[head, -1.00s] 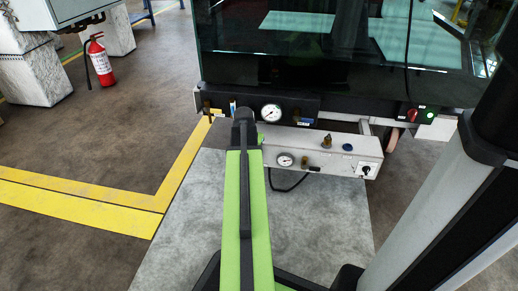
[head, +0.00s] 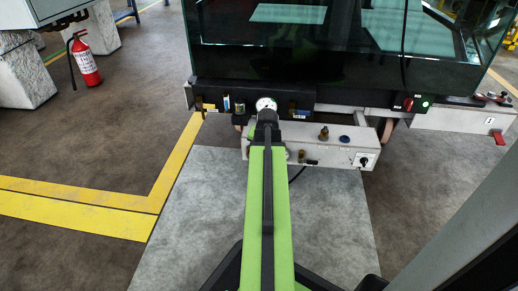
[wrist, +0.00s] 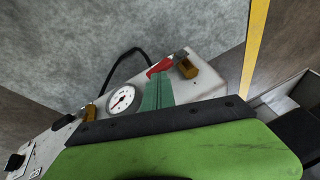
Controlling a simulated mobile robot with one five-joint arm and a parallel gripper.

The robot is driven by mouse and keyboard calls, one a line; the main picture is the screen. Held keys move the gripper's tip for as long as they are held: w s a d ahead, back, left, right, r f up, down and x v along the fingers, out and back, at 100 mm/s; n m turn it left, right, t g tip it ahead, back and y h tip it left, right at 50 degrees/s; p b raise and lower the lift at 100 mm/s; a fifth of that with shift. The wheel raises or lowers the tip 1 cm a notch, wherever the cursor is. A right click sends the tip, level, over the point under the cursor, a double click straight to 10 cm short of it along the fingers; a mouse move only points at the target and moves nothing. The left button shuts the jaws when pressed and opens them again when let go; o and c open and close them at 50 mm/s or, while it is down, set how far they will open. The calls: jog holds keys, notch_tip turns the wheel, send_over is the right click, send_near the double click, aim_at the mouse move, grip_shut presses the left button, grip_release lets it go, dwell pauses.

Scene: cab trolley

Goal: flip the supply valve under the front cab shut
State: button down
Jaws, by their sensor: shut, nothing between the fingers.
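A brass valve (wrist: 188,68) with a red lever (wrist: 161,66) sits at one end of the white box under the front cab, in the wrist view. My gripper (wrist: 158,82), with teal fingers, is shut and empty. Its tips overlap the near side of the red lever in the picture; I cannot tell whether they touch. The lever's far end reaches past the fingers. In the head view the white box (head: 335,153) hangs below the cab (head: 300,50). My arm hides its left part and my fingers there, so I cannot make out the red lever.
The box also carries a gauge (wrist: 122,99), a second brass fitting (wrist: 90,112) and a rotary switch (head: 363,160). A black cable (wrist: 120,62) loops beside it. A second box with a red handle (head: 499,138) stands at right. A fire extinguisher (head: 85,62) stands far left. The left floor is clear.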

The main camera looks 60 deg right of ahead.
jog(key=shift+s+d+f+b, duration=0.15)
jog(key=shift+s+f+b, duration=0.2)
jog(key=shift+f+b, duration=0.15)
jog(key=shift+s+d+f+b, duration=0.15)
jog(key=shift+s+f+b, duration=0.15)
jog(key=shift+f+b, duration=0.2)
jog(key=shift+s+d+f, duration=0.1)
jog(key=shift+s+f, duration=0.05)
jog(key=shift+s, duration=0.1)
notch_tip(320, 180, up, 6)
jog(key=p, duration=0.6)
jog(key=s+r+p, duration=0.3)
jog(key=s, duration=0.5)
jog(key=shift+s, duration=0.2)
